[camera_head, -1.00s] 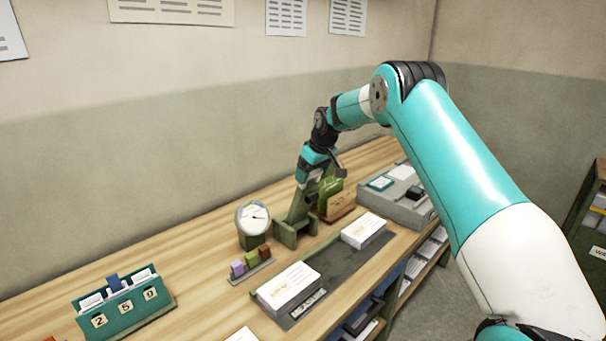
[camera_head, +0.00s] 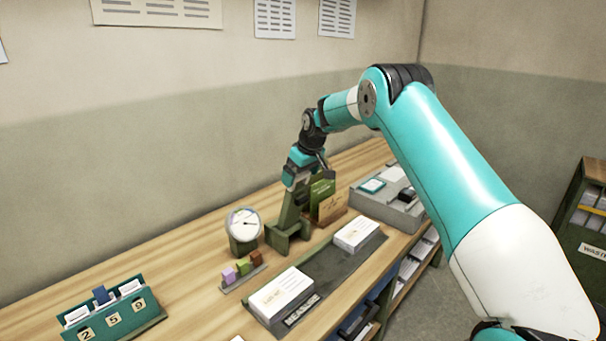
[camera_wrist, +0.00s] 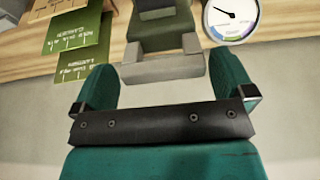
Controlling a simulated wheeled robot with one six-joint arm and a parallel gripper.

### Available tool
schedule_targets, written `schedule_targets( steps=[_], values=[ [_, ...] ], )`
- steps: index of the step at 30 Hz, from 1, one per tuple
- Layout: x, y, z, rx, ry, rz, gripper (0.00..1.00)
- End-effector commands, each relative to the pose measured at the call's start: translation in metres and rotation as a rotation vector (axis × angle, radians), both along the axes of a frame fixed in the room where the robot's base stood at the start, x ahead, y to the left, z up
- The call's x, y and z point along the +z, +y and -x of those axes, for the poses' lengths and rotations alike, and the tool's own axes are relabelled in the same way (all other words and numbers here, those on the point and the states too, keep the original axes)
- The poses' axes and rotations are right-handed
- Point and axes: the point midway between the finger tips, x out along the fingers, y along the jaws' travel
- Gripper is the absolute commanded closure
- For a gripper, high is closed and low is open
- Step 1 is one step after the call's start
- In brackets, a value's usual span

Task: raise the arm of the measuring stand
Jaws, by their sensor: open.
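The measuring stand (camera_head: 287,238) is a green upright on a forked base, standing on the wooden counter. My gripper (camera_head: 291,187) is at the top of its leaning green upper part and covers some of it, so its arm cannot be made out clearly. In the wrist view my gripper (camera_wrist: 165,80) shows two teal fingers spread apart. A green and grey part of the stand (camera_wrist: 163,66) shows ahead, in the gap between them. I cannot tell if the fingers touch it. A round white dial gauge (camera_head: 243,223) stands just left of the stand; it also shows in the wrist view (camera_wrist: 231,18).
Green and tan cards (camera_head: 326,198) stand close behind the stand on the right. Small coloured blocks (camera_head: 243,268) and a dark tray (camera_head: 320,278) with paper stacks lie in front. A grey box (camera_head: 388,208) is further right.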

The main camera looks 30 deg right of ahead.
Motion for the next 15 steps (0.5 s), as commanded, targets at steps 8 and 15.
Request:
schedule_targets(
  steps=[8, 15],
  values=[
    [0.038, -0.003, 0.012, 0.001, -0.006, 0.001, 0.0],
    [0.098, -0.012, 0.033, -0.002, -0.007, 0.001, 0.0]
  ],
)
